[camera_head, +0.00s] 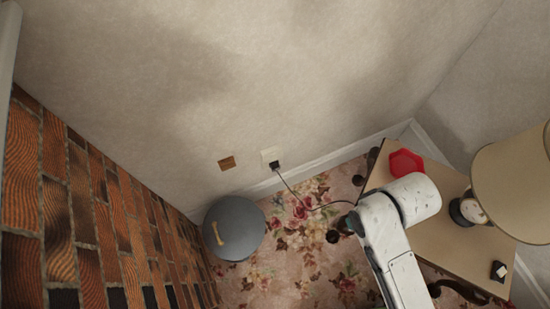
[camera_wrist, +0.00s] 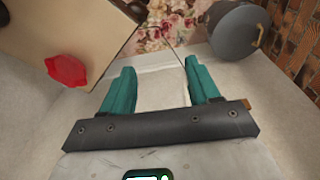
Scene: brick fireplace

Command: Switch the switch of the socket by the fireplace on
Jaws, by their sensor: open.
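The white socket (camera_head: 265,154) is on the wall to the right of the brick fireplace in the head view. A black plug (camera_head: 275,165) sits in it, and its dark cord (camera_head: 293,193) runs down to the right. The switch is too small to make out. My gripper (camera_wrist: 160,66) shows in the wrist view with its two teal fingers wide apart and nothing held. A pale surface lies between the fingers; I cannot tell whether the socket is part of it. In the head view my white arm reaches over the table, and I cannot make out the fingers there.
A brass-coloured plate (camera_head: 227,163) is on the wall left of the socket. A grey lidded bin (camera_head: 234,240) stands below, beside the brick fireplace (camera_head: 85,215). A wooden table (camera_head: 450,245) at the right bears a red hexagonal object (camera_head: 406,162) and a lamp (camera_head: 515,185). Floral carpet shows between.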

